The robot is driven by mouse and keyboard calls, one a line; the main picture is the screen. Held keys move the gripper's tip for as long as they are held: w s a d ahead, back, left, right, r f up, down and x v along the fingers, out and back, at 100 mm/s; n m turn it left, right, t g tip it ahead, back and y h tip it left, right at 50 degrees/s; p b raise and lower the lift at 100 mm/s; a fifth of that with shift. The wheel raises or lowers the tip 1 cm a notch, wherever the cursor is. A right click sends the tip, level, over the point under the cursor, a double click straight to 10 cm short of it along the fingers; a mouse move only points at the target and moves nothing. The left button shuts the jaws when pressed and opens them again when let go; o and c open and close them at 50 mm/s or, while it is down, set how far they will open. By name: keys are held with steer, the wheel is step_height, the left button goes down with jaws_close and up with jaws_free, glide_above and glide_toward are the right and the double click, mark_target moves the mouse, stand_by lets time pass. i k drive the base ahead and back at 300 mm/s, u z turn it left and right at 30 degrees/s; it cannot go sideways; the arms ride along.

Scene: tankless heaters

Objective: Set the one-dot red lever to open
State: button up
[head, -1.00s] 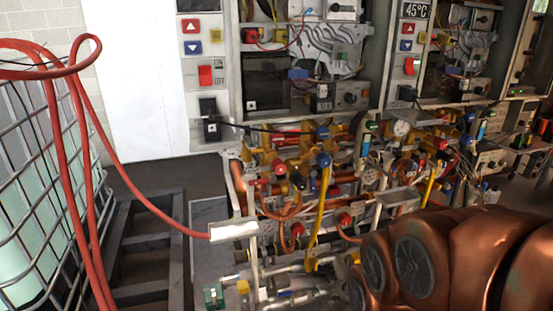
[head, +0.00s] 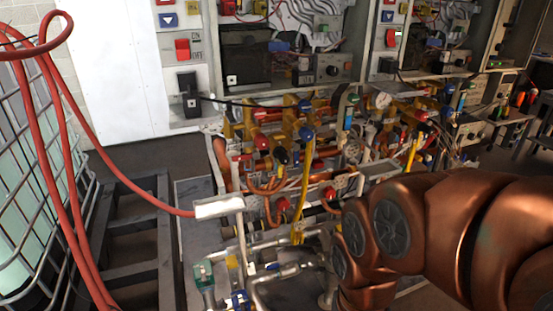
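Several red valve handles sit among the copper and brass pipes under the heater panels. One red handle (head: 261,141) is at the upper left of the pipes, and another (head: 284,204) is lower down. A third red handle (head: 329,193) is to its right, near my arm. The dot marks are too small to read, so I cannot tell which is the one-dot lever or how it is set. My copper-coloured arm comes in from the right and bends down past the bottom edge. My gripper is out of view.
Blue handles (head: 306,132) and a long yellow lever (head: 302,192) stand among the pipes. A white box (head: 218,207) with a red hose (head: 130,190) is at the front left. A caged tank (head: 25,190) is at far left. Dark floor frames (head: 135,228) lie between.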

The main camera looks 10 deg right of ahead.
mark_target(242, 158)
steer(key=z, duration=1.4)
steer(key=k, duration=1.15)
steer(key=u, duration=1.85)
steer(key=i, duration=0.5)
steer(key=z, duration=0.05)
